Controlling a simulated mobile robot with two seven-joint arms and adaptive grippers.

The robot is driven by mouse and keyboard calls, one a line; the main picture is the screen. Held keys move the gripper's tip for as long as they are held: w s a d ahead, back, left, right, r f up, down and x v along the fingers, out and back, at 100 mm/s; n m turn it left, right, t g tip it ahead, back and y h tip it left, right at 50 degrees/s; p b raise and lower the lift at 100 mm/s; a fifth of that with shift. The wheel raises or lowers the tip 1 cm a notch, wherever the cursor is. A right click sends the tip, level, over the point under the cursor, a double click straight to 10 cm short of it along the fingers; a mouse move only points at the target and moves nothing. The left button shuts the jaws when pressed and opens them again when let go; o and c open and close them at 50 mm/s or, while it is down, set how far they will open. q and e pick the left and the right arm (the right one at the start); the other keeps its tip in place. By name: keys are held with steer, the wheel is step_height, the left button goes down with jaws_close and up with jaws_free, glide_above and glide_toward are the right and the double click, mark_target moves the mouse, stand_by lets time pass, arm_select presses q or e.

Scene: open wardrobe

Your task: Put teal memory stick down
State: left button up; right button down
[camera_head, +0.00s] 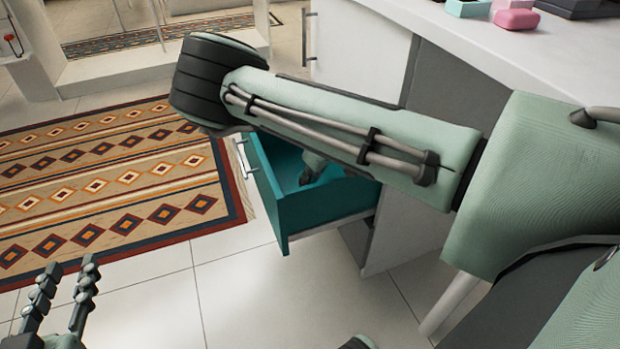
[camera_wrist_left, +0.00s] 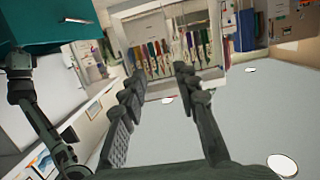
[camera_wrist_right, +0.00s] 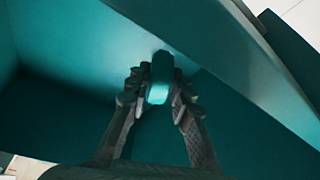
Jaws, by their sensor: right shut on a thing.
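The teal memory stick (camera_wrist_right: 160,80) is between the fingertips of my right gripper (camera_wrist_right: 158,92) in the right wrist view. The right gripper is shut on it, down inside an open teal drawer (camera_head: 310,208). In the head view my right arm reaches across the drawer, and only part of the gripper (camera_head: 313,168) shows; the stick is hidden there. In the right wrist view the stick is close to the drawer's inner surface; I cannot tell whether it touches. My left gripper (camera_head: 62,290) is open and empty at the lower left; it also shows in the left wrist view (camera_wrist_left: 158,84).
The drawer's handle (camera_head: 246,158) faces left. A white counter (camera_head: 480,50) above it carries a pink box (camera_head: 516,18) and a teal box (camera_head: 467,8). A patterned rug (camera_head: 110,180) and clear tiled floor (camera_head: 155,305) lie left of the drawer.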

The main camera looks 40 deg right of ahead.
steer(key=shift+f, duration=0.1)
steer(key=shift+f+b, duration=0.25)
steer(key=shift+b, duration=0.05)
arm_select(q)
steer(key=shift+t+h, duration=0.7)
steer(key=shift+t, duration=0.2)
steer(key=shift+d+r, duration=0.35)
steer(key=shift+r, duration=0.3)
steer(key=shift+d+r, duration=0.35)
steer(key=shift+r, duration=0.3)
steer(key=shift+d+r, duration=0.35)
steer(key=shift+r, duration=0.3)
arm_select(e)
steer(key=shift+f, duration=0.1)
steer(key=c, duration=1.4)
jaws_free()
arm_select(q)
steer(key=shift+a+f, duration=0.1)
arm_select(e)
steer(key=shift+o, duration=0.3)
